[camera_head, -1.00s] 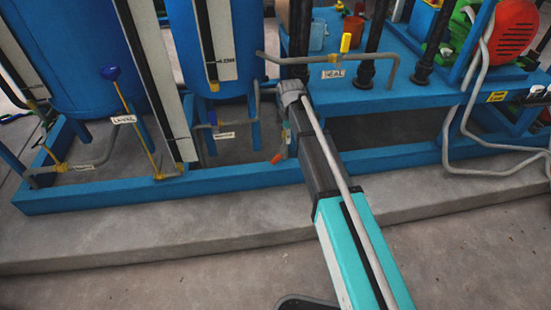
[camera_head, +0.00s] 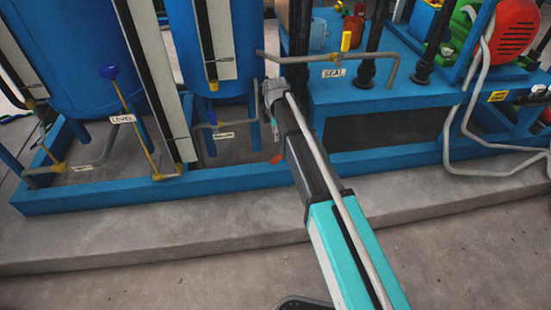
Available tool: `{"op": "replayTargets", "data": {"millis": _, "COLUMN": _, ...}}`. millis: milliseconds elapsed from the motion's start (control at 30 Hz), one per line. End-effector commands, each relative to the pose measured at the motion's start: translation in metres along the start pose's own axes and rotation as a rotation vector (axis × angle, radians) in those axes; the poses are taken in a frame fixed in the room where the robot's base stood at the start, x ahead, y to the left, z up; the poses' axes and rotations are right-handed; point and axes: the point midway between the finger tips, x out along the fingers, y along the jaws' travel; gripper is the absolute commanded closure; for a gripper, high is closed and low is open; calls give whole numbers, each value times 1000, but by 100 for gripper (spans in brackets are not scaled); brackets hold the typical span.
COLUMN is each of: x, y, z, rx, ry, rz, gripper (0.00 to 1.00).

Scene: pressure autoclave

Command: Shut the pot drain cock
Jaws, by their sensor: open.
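My gripper (camera_head: 269,106) is at the far end of my arm, to the right of the middle tank's pipework. It is open, and no object shows in it. I cannot tell whether it touches the pipe.
A yellow-handled valve (camera_head: 346,41) over a SEAL plate (camera_head: 333,73) stands right of my gripper. A LEVEL plate (camera_head: 122,119) hangs on the left pipework. The blue frame rail (camera_head: 235,178) crosses below. The concrete floor (camera_head: 130,285) in front is clear.

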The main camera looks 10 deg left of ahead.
Motion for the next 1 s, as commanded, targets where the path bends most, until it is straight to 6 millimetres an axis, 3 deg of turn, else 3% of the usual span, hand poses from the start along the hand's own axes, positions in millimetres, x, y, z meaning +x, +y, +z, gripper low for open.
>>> {"op": "replayTargets", "data": {"millis": 1000, "x": 79, "y": 0, "z": 0, "rx": 1, "ry": 0, "rz": 0, "gripper": 46}}
